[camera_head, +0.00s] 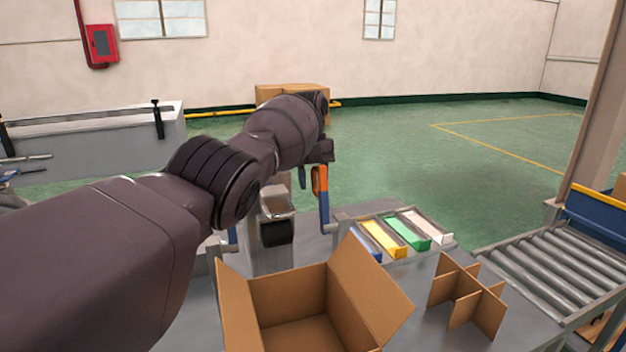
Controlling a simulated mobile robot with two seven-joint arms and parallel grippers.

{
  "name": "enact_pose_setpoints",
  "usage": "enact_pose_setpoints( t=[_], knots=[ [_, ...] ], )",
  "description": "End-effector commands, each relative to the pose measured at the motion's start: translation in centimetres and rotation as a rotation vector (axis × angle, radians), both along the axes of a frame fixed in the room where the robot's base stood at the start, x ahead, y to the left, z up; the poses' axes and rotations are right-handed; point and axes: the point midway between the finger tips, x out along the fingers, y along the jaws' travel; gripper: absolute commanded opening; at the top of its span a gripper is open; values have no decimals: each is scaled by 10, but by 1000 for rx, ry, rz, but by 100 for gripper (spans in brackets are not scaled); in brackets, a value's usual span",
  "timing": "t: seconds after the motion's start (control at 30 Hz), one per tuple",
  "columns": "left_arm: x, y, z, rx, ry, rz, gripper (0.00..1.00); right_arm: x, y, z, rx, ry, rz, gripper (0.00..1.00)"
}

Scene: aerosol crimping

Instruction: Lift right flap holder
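My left arm reaches in from the left across the table. Its gripper (318,160) points down at the far side of the open box; its fingers are small and partly hidden, so I cannot tell if they are open or shut. An upright orange-and-blue piece (324,208), which looks like the right flap holder, stands directly below the gripper, its orange top close to or touching the fingers. A similar blue piece (232,238) shows farther left, mostly hidden by my arm. The cardboard box (383,300) has raised flaps. My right gripper is out of view.
A grey device (273,230) stands behind the box. A rack (445,243) with blue, yellow, green and white items lies behind it to the right. A cardboard divider (465,297) stands right of the box. A roller conveyor (560,262) is at the far right.

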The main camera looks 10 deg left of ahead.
Motion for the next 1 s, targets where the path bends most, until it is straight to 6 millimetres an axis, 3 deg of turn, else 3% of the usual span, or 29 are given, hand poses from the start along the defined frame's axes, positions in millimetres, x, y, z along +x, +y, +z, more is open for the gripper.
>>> enact_pose_setpoints(
  t=[0.23, 0.7, 1.0],
  knots=[
    [3, 1, 10, 0, -3, 0, 39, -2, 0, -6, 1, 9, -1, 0],
    [14, 8, 68, 0, 2, 1, 39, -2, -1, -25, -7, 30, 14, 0],
    [17, 10, 91, 1, 4, 2, 39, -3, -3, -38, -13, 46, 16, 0]
  ],
)
